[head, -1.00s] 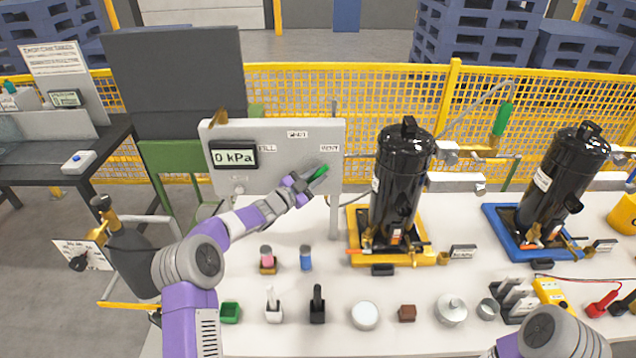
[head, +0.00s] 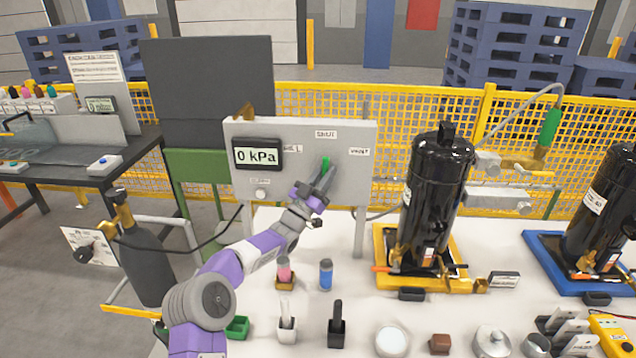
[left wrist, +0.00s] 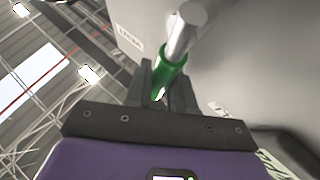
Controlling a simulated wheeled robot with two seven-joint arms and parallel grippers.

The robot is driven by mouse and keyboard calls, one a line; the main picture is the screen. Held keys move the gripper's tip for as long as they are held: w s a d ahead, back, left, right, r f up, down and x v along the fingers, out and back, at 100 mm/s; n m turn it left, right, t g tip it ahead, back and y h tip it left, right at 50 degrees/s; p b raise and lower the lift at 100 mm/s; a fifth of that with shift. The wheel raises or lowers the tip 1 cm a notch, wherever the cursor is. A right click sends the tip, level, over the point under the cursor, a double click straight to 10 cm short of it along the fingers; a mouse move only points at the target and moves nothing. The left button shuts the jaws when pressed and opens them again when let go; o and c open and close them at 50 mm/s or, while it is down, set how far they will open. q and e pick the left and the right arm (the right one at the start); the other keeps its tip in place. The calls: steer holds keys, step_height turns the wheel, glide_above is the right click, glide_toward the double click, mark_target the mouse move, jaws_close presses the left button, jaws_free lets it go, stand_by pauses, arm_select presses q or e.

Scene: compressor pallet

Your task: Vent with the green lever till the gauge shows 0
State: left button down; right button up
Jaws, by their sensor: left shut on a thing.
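The gauge (head: 257,154) on the grey panel (head: 300,190) reads 0 kPa. The green lever (head: 325,165) is on the right half of the panel and points up, below the middle label of three, left of the VENT label (head: 359,152). My left gripper (head: 318,180) is shut on the green lever. In the left wrist view the lever's green sleeve (left wrist: 170,70) on its metal rod sits between the gripper's fingers (left wrist: 162,90). My right gripper is not in view.
A black compressor (head: 437,195) stands on a yellow tray (head: 462,270) right of the panel. A gas cylinder (head: 138,255) is at the left. Small cups, brushes and a white disc (head: 392,341) line the front of the table.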

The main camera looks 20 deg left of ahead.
arm_select(q)
steer(key=shift+a+f+n, duration=0.1)
steer(key=shift+f+n, duration=0.05)
steer(key=shift+n, duration=0.15)
steer(key=shift+t+y, duration=0.3)
steer(key=shift+y, duration=0.1)
steer(key=c, duration=1.3)
jaws_free()
steer(key=shift+c, duration=0.2)
steer(key=v, duration=0.7)
steer(key=shift+s, duration=0.25)
steer(key=shift+a+f, duration=0.1)
